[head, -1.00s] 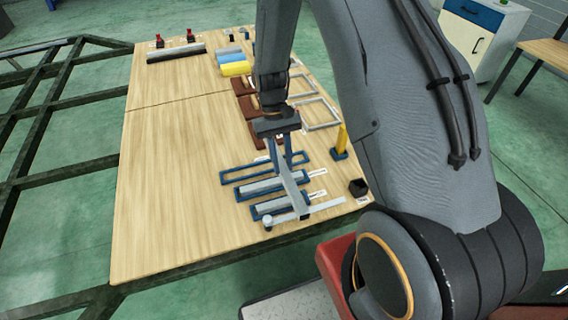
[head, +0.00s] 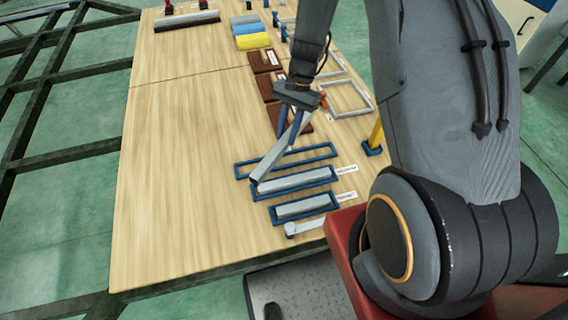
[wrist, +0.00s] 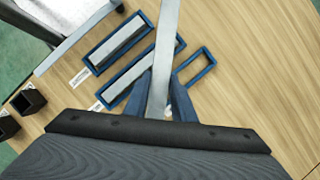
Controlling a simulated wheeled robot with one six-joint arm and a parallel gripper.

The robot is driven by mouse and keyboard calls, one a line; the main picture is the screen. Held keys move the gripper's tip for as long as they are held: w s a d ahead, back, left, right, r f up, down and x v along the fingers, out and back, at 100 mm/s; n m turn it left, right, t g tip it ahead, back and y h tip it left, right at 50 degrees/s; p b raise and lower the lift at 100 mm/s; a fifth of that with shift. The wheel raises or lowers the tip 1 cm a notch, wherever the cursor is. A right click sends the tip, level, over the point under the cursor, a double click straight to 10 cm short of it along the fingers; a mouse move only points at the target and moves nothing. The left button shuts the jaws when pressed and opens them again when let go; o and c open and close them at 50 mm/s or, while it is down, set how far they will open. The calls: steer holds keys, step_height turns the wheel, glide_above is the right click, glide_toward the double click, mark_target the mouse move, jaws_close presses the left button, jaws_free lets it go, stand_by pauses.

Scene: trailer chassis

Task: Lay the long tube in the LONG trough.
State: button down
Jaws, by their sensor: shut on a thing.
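My gripper (head: 287,138) is shut on a long grey tube (head: 265,167), seen also in the wrist view (wrist: 163,55). The tube slants across the fingers, its near end toward the lower left in the head view. The empty blue long trough (head: 325,149) lies flat on the table under the gripper, and shows right of the tube in the wrist view (wrist: 209,57). The tube crosses over the trough at an angle, apparently above it; the exact height is unclear. The long trough's label is not visible.
Beside it, the medium trough (head: 334,179) and short trough (head: 336,206) each hold a grey tube. A pale bar with a round end (head: 305,228) lies in front. The table's left side is clear.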

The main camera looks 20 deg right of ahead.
steer(key=w+f+m+t+b, duration=0.1)
steer(key=f+m, duration=0.1)
steer(key=f, duration=0.3)
steer(key=w+d+f+m+t+b, duration=0.1)
steer(key=f+m+b, duration=0.1)
steer(key=f, duration=0.3)
steer(key=w+d+f+m+t+y+b, duration=0.1)
steer(key=w+f+m+b, duration=0.1)
steer(key=f+m, duration=0.2)
steer(key=shift+f, duration=0.45)
steer(key=shift+f, duration=0.25)
